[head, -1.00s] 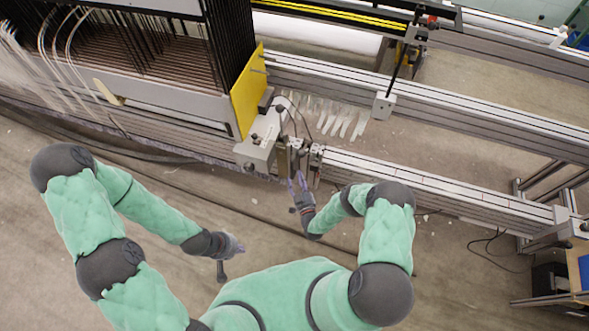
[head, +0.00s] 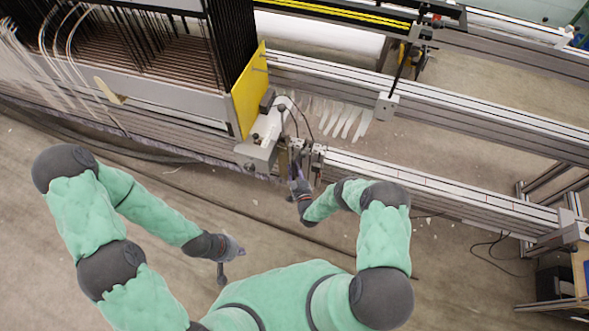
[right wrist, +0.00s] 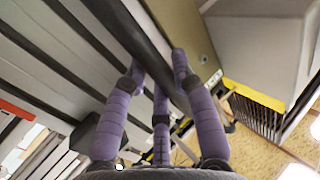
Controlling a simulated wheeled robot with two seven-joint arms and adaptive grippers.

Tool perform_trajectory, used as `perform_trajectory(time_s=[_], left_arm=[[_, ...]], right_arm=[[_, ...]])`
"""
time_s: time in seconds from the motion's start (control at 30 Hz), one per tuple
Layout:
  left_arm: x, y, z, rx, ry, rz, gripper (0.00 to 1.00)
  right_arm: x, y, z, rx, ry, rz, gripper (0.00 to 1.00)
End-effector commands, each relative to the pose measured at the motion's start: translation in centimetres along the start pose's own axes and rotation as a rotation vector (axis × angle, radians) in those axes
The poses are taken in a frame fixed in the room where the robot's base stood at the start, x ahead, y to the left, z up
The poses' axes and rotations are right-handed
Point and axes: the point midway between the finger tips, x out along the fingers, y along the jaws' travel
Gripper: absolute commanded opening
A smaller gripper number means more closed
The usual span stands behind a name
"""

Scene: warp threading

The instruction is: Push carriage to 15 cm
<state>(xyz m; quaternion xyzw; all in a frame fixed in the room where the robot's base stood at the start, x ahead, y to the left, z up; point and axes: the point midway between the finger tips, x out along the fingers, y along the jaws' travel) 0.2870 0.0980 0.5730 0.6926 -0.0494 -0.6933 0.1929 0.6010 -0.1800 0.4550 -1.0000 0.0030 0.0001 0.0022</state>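The carriage (head: 302,160), a small block of grey and dark metal parts, sits on the near rail (head: 430,188), just right of a light-grey housing (head: 260,146). My right gripper (head: 296,179) is at its near side in the head view. In the right wrist view, the purple fingers of my right gripper (right wrist: 158,65) lie on both sides of a dark bar (right wrist: 135,35); I cannot tell whether they clamp it. My left gripper (head: 238,247) hangs low over the floor, away from the machine, with nothing visible in it; its fingers are too small to read.
A yellow plate (head: 248,90) and rows of dark heddles (head: 130,40) stand to the left. White strips (head: 345,117) hang behind the near rail. A post with a white block (head: 386,104) stands on the far rail. The near rail right of the carriage looks clear.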

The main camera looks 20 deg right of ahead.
Motion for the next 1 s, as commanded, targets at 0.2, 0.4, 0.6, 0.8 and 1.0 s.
perform_trajectory(time_s=[0.2, 0.4, 0.6, 0.8, 1.0], left_arm=[[0.13, -0.05, 0.00, 0.000, 0.000, 0.000, 0.00], [0.83, -0.30, -0.03, 0.000, 0.000, 0.000, 0.00], [0.80, -0.29, -0.02, 0.000, 0.000, 0.000, 0.00], [0.79, -0.28, -0.03, 0.000, 0.000, 0.000, 0.00], [0.78, -0.28, -0.03, 0.000, 0.000, 0.000, 0.00]], right_arm=[[0.04, -0.11, 0.04, 0.000, 0.000, -0.002, 0.00], [0.34, -0.51, 0.12, 0.000, 0.001, -0.005, 0.00], [0.43, -0.67, -0.06, -0.001, 0.001, -0.008, 0.00], [0.36, -0.54, -0.02, -0.001, 0.001, -0.004, 0.51], [0.32, -0.47, 0.01, 0.000, 0.000, -0.002, 0.51]])
